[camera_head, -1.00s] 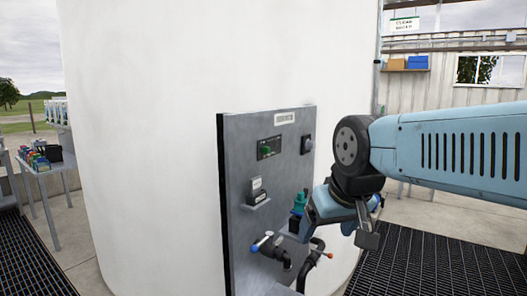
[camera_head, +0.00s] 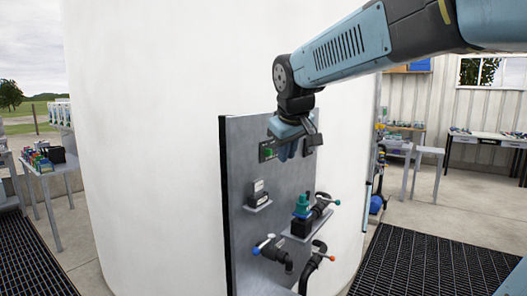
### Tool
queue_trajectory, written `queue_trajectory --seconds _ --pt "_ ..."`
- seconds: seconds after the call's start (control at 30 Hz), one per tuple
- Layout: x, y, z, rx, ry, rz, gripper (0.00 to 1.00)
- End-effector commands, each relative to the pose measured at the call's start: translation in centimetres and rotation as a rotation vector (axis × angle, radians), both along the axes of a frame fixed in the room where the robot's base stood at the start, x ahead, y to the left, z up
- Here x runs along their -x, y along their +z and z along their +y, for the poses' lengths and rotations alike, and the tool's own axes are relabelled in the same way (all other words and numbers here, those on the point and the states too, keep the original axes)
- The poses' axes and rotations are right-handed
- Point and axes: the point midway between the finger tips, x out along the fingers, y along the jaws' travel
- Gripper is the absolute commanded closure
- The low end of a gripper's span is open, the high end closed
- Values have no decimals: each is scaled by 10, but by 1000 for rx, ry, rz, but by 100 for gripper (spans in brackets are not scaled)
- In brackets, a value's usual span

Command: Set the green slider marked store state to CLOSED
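The green slider (camera_head: 268,153) sits in a small dark plate on the upper part of the grey panel (camera_head: 238,205). Its marking and setting are too small to read. My gripper (camera_head: 290,150) is at the upper part of the panel, just right of the slider in the picture, and covers the plate's right part. Whether it touches the slider cannot be told. Its fingers are small and partly hidden, so their opening is unclear.
Below on the panel are a small dark device on a shelf (camera_head: 258,197), a teal-topped valve (camera_head: 302,205) and black pipes with a blue-ended handle (camera_head: 257,250) and an orange knob (camera_head: 332,258). A large white tank (camera_head: 150,150) stands behind. Tables stand left and right.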

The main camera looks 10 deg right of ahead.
Motion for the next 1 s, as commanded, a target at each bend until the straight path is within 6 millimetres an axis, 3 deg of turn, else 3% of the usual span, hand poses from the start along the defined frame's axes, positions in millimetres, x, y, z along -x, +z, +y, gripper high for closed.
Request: queue_trajectory --seconds 0.1,0.33,0.67,1.0 --pt "-45 14 12 54 66 -10 98" --pt "-106 31 32 133 161 -34 100" --pt "-129 26 36 156 187 -40 100" --pt "-162 -19 30 155 186 -37 100"
